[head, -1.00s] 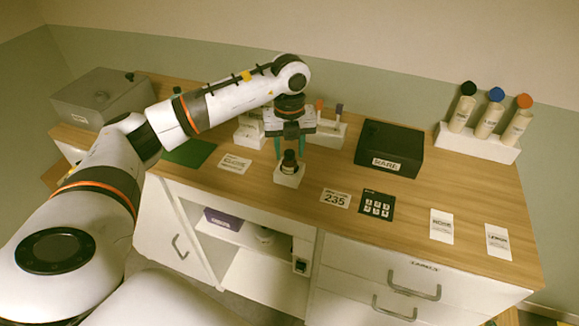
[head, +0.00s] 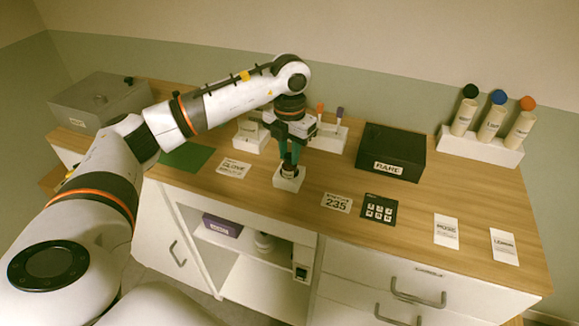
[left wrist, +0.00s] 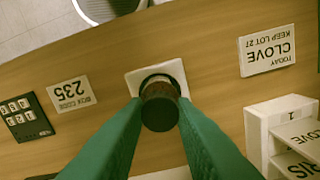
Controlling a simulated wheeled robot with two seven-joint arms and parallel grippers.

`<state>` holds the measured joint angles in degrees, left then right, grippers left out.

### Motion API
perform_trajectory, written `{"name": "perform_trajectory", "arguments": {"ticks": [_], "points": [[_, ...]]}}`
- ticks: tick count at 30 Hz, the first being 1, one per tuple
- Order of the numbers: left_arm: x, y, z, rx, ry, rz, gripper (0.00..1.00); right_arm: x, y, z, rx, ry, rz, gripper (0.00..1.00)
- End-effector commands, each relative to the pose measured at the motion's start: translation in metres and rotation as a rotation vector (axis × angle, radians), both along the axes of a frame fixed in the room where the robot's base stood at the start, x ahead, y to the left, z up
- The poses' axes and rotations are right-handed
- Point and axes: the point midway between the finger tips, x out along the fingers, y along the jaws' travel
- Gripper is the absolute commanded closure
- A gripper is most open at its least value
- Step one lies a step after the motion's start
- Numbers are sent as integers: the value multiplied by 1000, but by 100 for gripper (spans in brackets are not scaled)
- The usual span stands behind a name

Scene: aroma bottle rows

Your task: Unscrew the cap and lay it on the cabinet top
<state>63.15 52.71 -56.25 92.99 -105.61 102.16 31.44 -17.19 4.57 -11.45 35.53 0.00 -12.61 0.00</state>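A small dark bottle (head: 288,172) stands upright in a white square holder (head: 288,184) on the wooden cabinet top (head: 250,196). Its dark round cap (left wrist: 160,108) shows in the left wrist view, with the white holder (left wrist: 134,80) around the bottle below. My left gripper (head: 289,158) points down over the bottle. In the left wrist view its two green fingers (left wrist: 160,103) lie against both sides of the cap, so it looks shut on it. The fingers partly hide the cap in the head view. My right gripper is not in view.
A "235" card (head: 337,202) and black keypad card (head: 379,208) lie right of the bottle; a "CLOVE" card (head: 233,168) lies left. White racks stand behind, a black box (head: 391,151) at back right, and a three-bottle rack (head: 480,148) beyond. Bare wood surrounds these.

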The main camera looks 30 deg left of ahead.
Motion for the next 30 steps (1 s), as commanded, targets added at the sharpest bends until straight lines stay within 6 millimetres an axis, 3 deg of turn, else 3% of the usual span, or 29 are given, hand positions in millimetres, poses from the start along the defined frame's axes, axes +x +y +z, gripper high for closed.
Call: {"name": "perform_trajectory", "arguments": {"ticks": [10,30], "points": [[0,0,1,0,1,82,99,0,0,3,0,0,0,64],[0,0,3,1,3,1245,99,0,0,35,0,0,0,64]]}}
